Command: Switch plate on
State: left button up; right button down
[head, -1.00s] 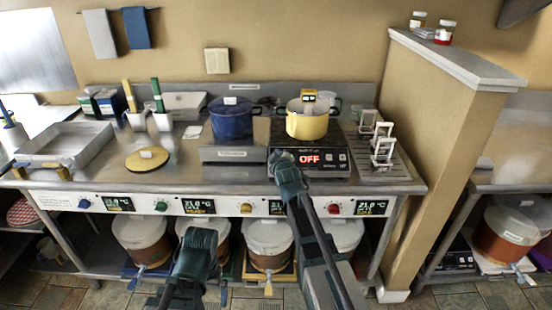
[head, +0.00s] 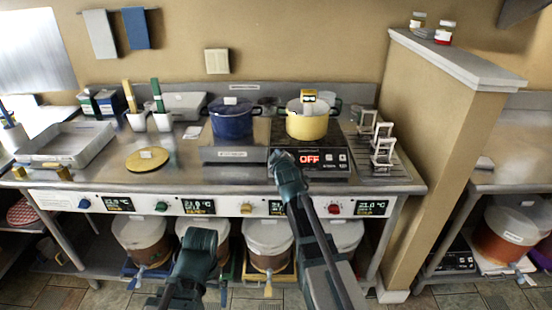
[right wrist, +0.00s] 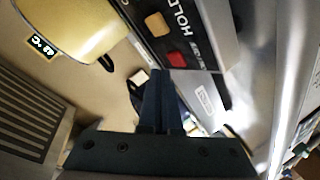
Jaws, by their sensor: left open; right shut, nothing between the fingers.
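The hot plate (head: 338,172) is a black-topped unit on the steel counter, and its red display (head: 310,159) reads OFF. Small light buttons sit right of the display. A yellow pot (head: 307,126) stands on the plate; it shows at the upper left in the right wrist view (right wrist: 85,28). My right gripper (head: 281,155) is at the plate's front left edge, shut and empty. In the right wrist view its closed fingers (right wrist: 160,78) point at a dark panel with an orange button (right wrist: 157,24) and a red button (right wrist: 177,59); contact cannot be told. My left gripper (head: 200,235) is open, low before the counter.
A blue pot (head: 232,122) stands on a steel unit left of the plate. A rack of white frames (head: 382,148) stands to the right, beside a partition wall (head: 440,130). Several lidded buckets (head: 267,240) stand under the counter. Bare counter (head: 215,173) lies left of the plate.

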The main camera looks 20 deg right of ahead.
dwell(0.4)
jog(key=shift+w+f+b, duration=0.2)
jog(key=shift+f+b, duration=0.15)
jog(key=shift+f, duration=0.05)
jog(key=shift+w+d+f+b, duration=0.15)
jog(key=shift+w+f+b, duration=0.05)
jog(key=shift+f+b, duration=0.2)
dwell(0.7)
jog(key=shift+s+r+p, duration=0.45)
jog(key=shift+r+p, duration=0.35)
notch_tip(320, 180, up, 5)
jog(key=s+a+p, duration=0.1)
jog(key=s+p, duration=0.1)
jog(key=p, duration=0.3)
jog(key=shift+s+r, duration=0.15)
jog(key=shift+s, duration=0.25)
